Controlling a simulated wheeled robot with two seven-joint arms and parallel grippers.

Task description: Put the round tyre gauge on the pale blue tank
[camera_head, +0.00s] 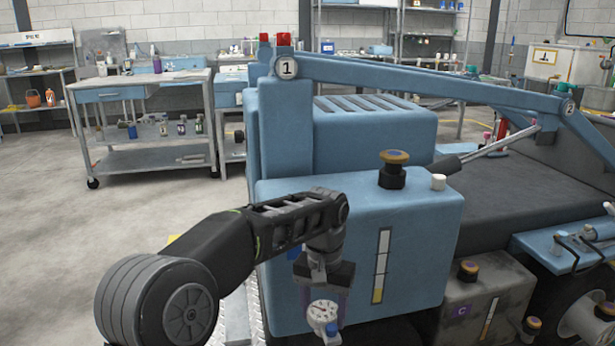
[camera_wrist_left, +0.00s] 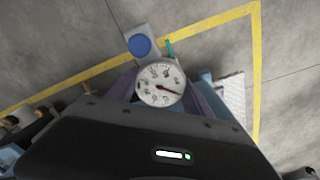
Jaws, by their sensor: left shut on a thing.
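The round tyre gauge (camera_head: 323,314) has a white dial with a needle and a blue round part at its lower end. My left gripper (camera_head: 325,297) is shut on it and holds it in front of the tank's front face, below the tank's top. In the left wrist view the gauge dial (camera_wrist_left: 161,84) faces the camera between the fingers (camera_wrist_left: 160,95). The pale blue tank (camera_head: 420,215) has a flat top, a black filler neck with an orange-brown cap (camera_head: 394,168) and a level strip on its front. My right gripper is not in view.
A blue lift arm (camera_head: 430,85) passes above and behind. A grey tank marked C (camera_head: 478,305) stands lower right. A grey cart (camera_head: 145,120) stands at the back left, with open floor before it.

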